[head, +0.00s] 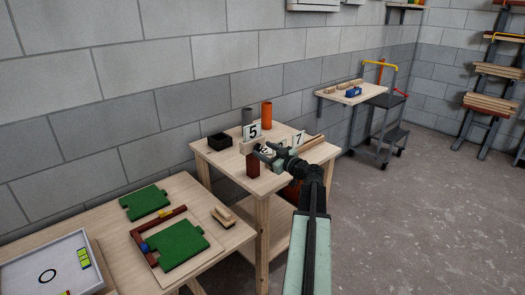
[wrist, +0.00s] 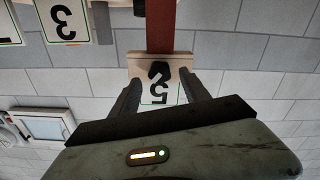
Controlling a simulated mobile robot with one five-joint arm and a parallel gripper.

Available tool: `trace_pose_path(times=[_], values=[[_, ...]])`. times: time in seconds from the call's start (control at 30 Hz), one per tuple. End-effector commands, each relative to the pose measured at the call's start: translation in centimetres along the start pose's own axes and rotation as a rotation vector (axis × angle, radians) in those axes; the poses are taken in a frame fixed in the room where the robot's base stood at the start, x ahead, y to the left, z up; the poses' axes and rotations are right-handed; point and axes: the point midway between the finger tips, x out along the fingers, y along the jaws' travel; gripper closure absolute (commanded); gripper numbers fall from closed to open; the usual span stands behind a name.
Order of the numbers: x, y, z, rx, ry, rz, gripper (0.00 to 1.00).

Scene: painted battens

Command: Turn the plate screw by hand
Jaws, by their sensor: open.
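A white number plate marked 5 (head: 253,131) stands at the top of a dark red post (head: 253,165) on the middle table. In the wrist view the 5 plate (wrist: 160,92) appears upside down below the red post (wrist: 161,25). A black knob (wrist: 158,70), which looks like the plate screw, sits on the plate's face. My gripper (head: 265,150) is at the post. In the wrist view its two fingers are apart, one on each side of the knob and plate. I cannot tell whether they touch.
Plates marked 7 (head: 299,138) and 3 (wrist: 63,20) stand nearby. A nearer table holds green boards (head: 184,246). Open floor lies to the right.

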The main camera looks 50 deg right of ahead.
Motion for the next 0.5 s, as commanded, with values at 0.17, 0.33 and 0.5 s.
trace_pose_path(times=[0.17,0.33,0.5], values=[[1.59,-0.01,0.02,0.000,0.000,-0.001,0.46],[1.63,-0.03,0.01,0.000,0.000,0.000,0.46],[1.61,-0.02,0.02,0.000,-0.001,0.000,0.74]])
